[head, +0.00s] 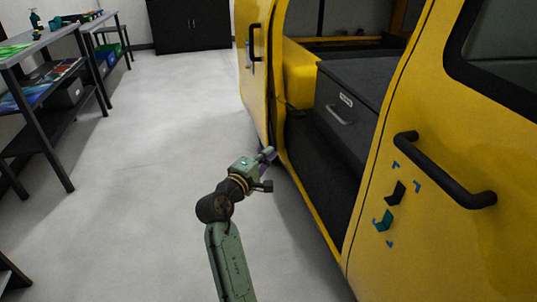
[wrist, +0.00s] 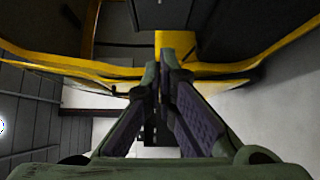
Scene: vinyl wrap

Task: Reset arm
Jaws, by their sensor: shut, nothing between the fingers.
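My gripper (head: 266,171) is at the end of my green arm, in front of the open doorway of a yellow vehicle (head: 359,240) in the head view. In the wrist view, the two dark-padded fingers of my gripper (wrist: 163,62) come together at their tips. They are shut with nothing held. The vehicle's yellow door edge (wrist: 60,62) and dark interior lie beyond the fingertips. I cannot tell the exact gap between the gripper and the vehicle.
The vehicle has a black door handle (head: 445,172), small dark and teal pieces (head: 384,221) on its side, and a grey drawer box (head: 345,108) inside. Shelving tables (head: 62,140) stand at left and a black cabinet (head: 188,25) at the back. The grey floor (head: 165,130) between is clear.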

